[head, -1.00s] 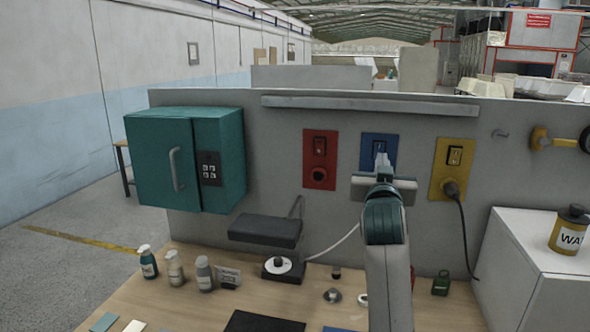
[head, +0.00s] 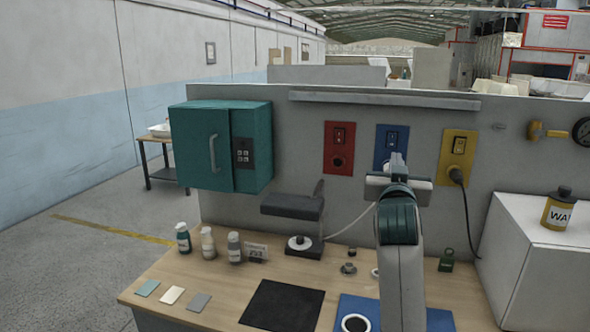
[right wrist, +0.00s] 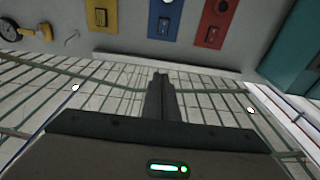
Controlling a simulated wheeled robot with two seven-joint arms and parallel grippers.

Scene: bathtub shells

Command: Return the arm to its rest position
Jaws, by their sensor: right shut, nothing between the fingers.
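My right gripper (head: 397,160) is raised above the workbench, in front of the grey wall panel and over the lower part of the blue socket plate (head: 392,141). Its arm comes up from the bottom of the head view. In the right wrist view its two fingers (right wrist: 160,82) are together with nothing between them. Whether the fingertips touch the blue plate cannot be told from the head view; in the wrist view they are apart from it. My left gripper is not in view.
The wooden bench (head: 210,285) holds small bottles, a black mat (head: 283,304), a blue mat and a small stand (head: 302,246). A teal cabinet (head: 200,146) hangs left. A white box (head: 530,258) with a yellow canister (head: 558,208) stands right. Red and yellow plates flank the blue one.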

